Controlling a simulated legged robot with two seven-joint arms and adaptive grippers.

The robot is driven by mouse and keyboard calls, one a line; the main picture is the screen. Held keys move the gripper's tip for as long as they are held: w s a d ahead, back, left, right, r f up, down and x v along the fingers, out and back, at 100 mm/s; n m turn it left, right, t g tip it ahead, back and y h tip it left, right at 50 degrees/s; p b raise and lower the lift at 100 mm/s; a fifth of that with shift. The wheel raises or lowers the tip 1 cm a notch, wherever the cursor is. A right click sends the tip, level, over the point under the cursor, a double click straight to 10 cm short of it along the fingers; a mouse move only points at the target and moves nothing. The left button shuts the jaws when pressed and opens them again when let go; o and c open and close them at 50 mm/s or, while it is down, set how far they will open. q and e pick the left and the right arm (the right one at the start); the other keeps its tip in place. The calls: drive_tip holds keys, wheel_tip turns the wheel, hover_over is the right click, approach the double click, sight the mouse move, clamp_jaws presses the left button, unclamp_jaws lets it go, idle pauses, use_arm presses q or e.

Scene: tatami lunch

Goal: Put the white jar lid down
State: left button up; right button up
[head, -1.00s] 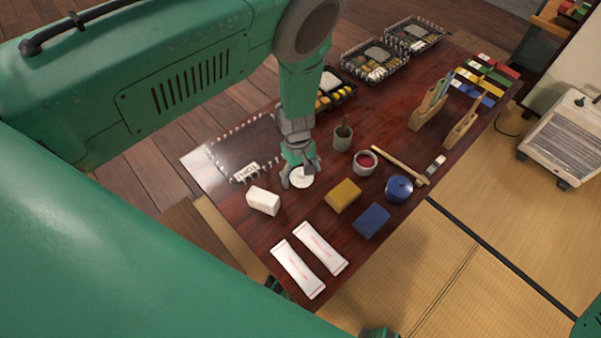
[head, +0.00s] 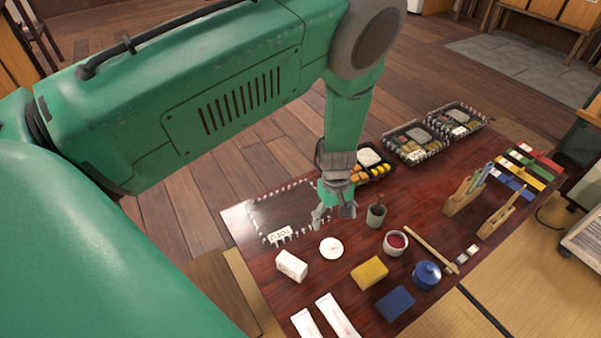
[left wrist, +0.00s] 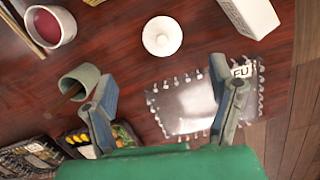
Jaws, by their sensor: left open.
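The white jar lid (head: 331,248) lies on the dark red table, between a white block and a grey-green cup. It also shows in the left wrist view (left wrist: 162,36), round with a small knob on top, and nothing touches it. My left gripper (head: 334,216) is open and empty, above the table and farther back than the lid. In the left wrist view its two fingers (left wrist: 165,98) stand wide apart with the lid beyond their tips. An open jar with red contents (head: 396,242) stands to the right of the lid. My right gripper is not in view.
A clear plastic cover (head: 262,213) lies left of the gripper. The white block (head: 292,265), grey-green cup (head: 376,214), yellow block (head: 369,272), blue block (head: 395,303) and blue pot (head: 426,275) stand near the lid. Lunch trays (head: 412,142) line the back edge.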

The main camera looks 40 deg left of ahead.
use_arm(q)
drive_tip(key=s+a+f+m+y, duration=0.1)
drive_tip(key=s+a+m+y, duration=0.2)
drive_tip(key=s, duration=0.5)
drive_tip(key=s+a+f+m, duration=0.25)
drive_tip(key=s+a, duration=0.25)
drive_tip(key=s, duration=0.4)
drive_tip(key=s+d+r+m+h, duration=0.1)
drive_tip(key=s+d+r+m, duration=0.1)
drive_tip(key=s, duration=0.3)
drive_tip(key=s+d+r+m+t, duration=0.1)
drive_tip(key=s+d+r+m, duration=0.1)
drive_tip(key=s+m, duration=0.3)
drive_tip(key=shift+r+h, duration=0.25)
drive_tip(key=shift+h, duration=0.15)
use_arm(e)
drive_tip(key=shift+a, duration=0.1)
use_arm(q)
drive_tip(key=shift+s+d, duration=0.1)
